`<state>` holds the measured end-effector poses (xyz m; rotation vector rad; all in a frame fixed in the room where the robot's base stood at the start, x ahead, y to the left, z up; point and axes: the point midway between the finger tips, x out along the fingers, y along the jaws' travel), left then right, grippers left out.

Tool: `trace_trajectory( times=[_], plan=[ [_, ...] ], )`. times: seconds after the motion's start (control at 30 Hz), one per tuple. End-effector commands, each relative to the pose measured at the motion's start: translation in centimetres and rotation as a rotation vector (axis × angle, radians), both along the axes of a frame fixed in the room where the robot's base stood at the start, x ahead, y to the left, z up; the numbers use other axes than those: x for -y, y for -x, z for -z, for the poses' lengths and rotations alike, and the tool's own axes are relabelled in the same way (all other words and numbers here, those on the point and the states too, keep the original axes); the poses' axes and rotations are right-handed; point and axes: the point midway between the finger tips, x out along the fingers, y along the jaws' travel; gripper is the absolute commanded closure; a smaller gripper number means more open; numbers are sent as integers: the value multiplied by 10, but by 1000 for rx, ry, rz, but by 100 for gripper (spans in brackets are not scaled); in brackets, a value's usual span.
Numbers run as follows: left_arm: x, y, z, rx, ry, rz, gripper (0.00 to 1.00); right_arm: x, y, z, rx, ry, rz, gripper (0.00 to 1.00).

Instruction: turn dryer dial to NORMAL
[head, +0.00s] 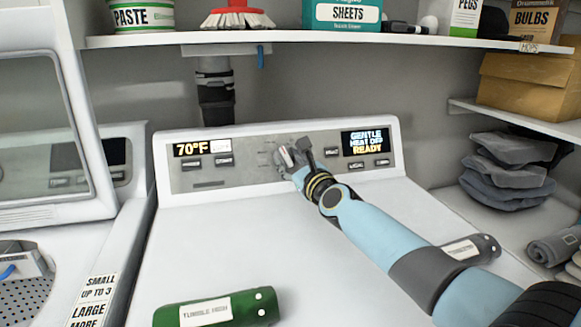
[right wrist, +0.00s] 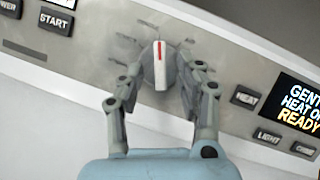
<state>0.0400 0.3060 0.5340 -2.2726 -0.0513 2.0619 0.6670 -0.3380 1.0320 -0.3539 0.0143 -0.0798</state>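The dryer's dial (right wrist: 160,65) is a grey knob with a red pointer line on the front panel; the line points nearly straight up in the right wrist view. My right gripper (head: 293,158) is at the dial, with one finger on each side of it. In the right wrist view the gripper (right wrist: 162,72) straddles the knob; whether both fingertips press on it is not clear. The labels around the dial are too faint to read. The dryer display (head: 366,142) reads "GENTLE HEAT OFF READY". My left gripper is out of view.
Buttons (right wrist: 247,98) and the display sit right of the dial. A START button (right wrist: 55,22) is to its left. A shelf (head: 300,37) with goods runs above.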

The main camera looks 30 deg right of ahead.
Motion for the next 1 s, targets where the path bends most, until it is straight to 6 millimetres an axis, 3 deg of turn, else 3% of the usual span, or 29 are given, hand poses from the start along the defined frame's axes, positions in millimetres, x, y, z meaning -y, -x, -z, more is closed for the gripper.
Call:
trace_trajectory(
  times=[0.33, 0.6, 1.0],
  plan=[
    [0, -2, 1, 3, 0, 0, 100, 0, -5, -1, 0, 0, 0, 66],
    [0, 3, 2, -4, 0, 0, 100, 0, -4, 0, -1, 0, -1, 100],
    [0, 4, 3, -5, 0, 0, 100, 1, -4, 0, -4, 13, -8, 100]
  ],
)
